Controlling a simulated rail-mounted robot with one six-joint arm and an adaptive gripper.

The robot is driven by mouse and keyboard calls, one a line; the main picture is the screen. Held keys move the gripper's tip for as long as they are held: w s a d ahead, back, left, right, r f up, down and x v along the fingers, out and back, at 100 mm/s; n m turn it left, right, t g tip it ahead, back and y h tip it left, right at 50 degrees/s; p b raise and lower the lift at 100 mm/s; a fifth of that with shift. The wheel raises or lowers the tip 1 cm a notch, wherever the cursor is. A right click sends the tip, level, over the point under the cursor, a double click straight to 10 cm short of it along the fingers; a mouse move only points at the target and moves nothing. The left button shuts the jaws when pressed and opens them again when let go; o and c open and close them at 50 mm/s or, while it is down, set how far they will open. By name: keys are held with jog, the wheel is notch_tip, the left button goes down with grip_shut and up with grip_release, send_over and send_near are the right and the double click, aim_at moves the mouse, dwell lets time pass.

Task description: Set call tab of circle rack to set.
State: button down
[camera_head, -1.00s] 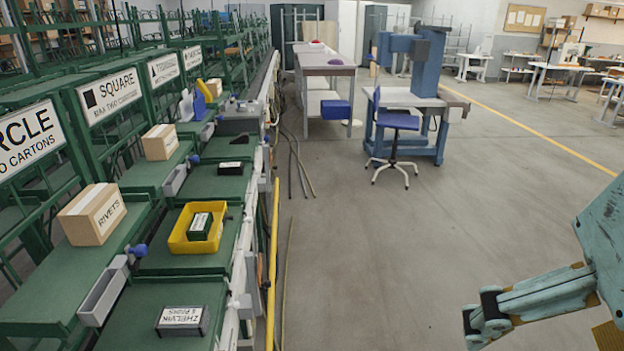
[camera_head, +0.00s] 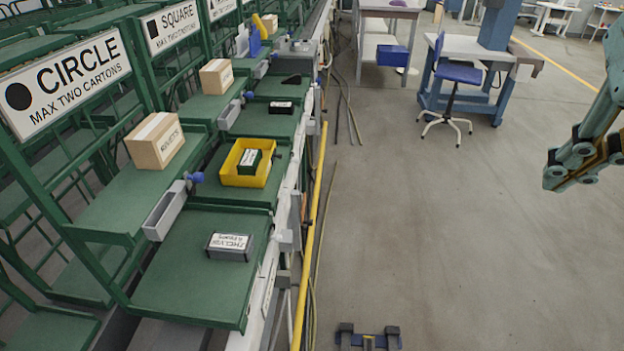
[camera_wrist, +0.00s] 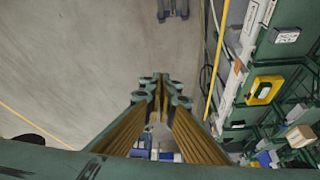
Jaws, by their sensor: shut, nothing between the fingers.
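The circle rack carries a white CIRCLE sign (camera_head: 65,82) reading "max two cartons". On its edge is a grey trough (camera_head: 165,211) with a blue knob (camera_head: 197,177) at its far end, which looks like the call tab; its exact setting cannot be told. A carton marked RIVETS (camera_head: 155,140) stands on the circle shelf. My gripper (camera_head: 556,172) hangs over the open floor at the right, well apart from the rack. In the wrist view its fingers (camera_wrist: 158,84) meet at the tips, with nothing between them.
A yellow bin (camera_head: 249,181) holding a dark box and a labelled dark box (camera_head: 229,247) sit on the lower green shelves. A yellow pipe (camera_head: 312,235) runs along the rack front. A blue chair (camera_head: 460,75) and workbench stand at the back.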

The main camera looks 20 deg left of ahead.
jog(key=w+a+r+n+p, duration=0.1)
jog(key=w+a, duration=0.2)
jog(key=w, duration=0.4)
jog(key=w+a+r, duration=0.2)
jog(key=w+a, duration=0.1)
jog(key=w, duration=0.4)
jog(key=w+a+f+n+g+y+p, duration=0.1)
jog(key=w+a+f+n, duration=0.25)
jog(key=a, duration=0.25)
jog(key=w+a+f+n+g, duration=0.1)
jog(key=w+a+f+n, duration=0.15)
jog(key=w+a, duration=0.2)
jog(key=s+a+f+n+g+p, duration=0.1)
jog(key=a+f+n, duration=0.6)
jog(key=a+f, duration=0.7)
jog(key=s+a+f+n+g+p, duration=0.1)
jog(key=a+f+n+g, duration=0.3)
jog(key=a+f, duration=1.1)
jog(key=shift+s+a+f+n+h, duration=0.15)
jog(key=shift+a+n+h, duration=0.25)
jog(key=shift+a+n, duration=1.05)
jog(key=shift+d, duration=0.1)
